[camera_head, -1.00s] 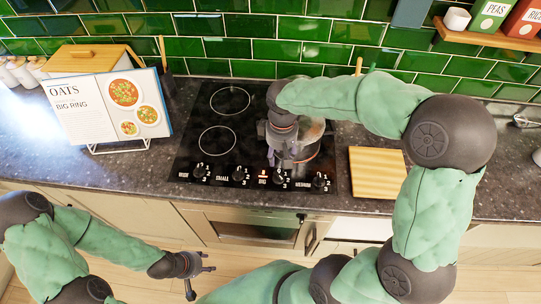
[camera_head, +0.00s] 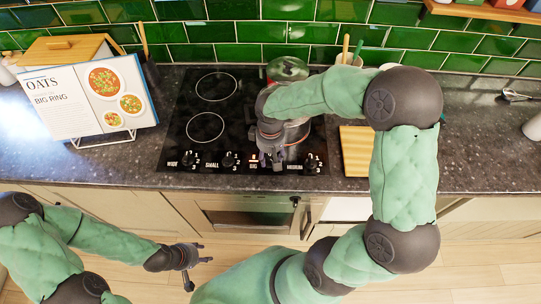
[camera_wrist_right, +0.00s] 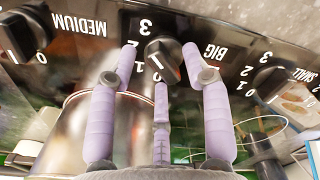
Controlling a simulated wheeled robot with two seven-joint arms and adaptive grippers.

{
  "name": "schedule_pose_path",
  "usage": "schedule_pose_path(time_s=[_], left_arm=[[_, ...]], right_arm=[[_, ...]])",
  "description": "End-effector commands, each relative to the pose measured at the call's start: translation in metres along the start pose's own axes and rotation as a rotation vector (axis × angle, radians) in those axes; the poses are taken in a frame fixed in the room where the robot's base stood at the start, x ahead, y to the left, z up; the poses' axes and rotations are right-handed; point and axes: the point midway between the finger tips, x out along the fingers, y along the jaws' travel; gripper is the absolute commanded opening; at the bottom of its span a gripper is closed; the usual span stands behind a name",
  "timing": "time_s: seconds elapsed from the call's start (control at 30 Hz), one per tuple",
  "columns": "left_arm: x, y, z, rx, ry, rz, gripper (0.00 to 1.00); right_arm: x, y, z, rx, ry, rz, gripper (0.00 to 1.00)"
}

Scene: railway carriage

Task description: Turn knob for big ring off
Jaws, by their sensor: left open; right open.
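The black big ring knob (camera_wrist_right: 163,58) is beside the label BIG on the cooktop's front strip. In the right wrist view it lies between the fingertips of my right gripper (camera_wrist_right: 160,62), which is open around it. Whether the fingers touch it, I cannot tell. The knob carries a white pointer line; its exact setting is unclear. In the head view my right gripper (camera_head: 271,158) hides most of this knob, and an orange light glows at the label BIG. My left gripper (camera_head: 195,268) is open and empty, low in front of the cabinets.
The black cooktop (camera_head: 185,150) also has the wide knob (camera_head: 187,158), small knob (camera_head: 229,159) and medium knob (camera_head: 311,161). A metal pot (camera_head: 298,133) stands close behind my right gripper. A wooden board (camera_head: 356,150) lies to the right, and an open recipe book (camera_head: 80,95) stands at left.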

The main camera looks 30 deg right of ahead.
Motion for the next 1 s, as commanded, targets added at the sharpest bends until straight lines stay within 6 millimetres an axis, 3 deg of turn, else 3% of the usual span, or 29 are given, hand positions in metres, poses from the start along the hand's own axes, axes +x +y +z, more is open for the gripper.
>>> schedule_pose_path(time_s=[0.2, 0.4, 0.77, 1.0], left_arm=[[0.000, 0.000, 0.000, 0.000, 0.000, 0.000, 0.47], [0.000, 0.000, 0.000, 0.000, 0.000, 0.000, 0.47], [-0.003, 0.001, 0.000, 0.000, 0.000, 0.000, 0.47], [-0.012, 0.004, 0.000, 0.000, 0.000, 0.000, 0.47]], right_arm=[[0.000, 0.000, 0.000, 0.000, 0.000, 0.000, 0.49], [0.000, 0.000, 0.000, 0.000, 0.000, 0.000, 0.00], [-0.001, 0.000, 0.000, -0.033, 0.000, 0.000, 0.00], [-0.002, 0.000, -0.001, -0.162, -0.002, 0.000, 0.00]])
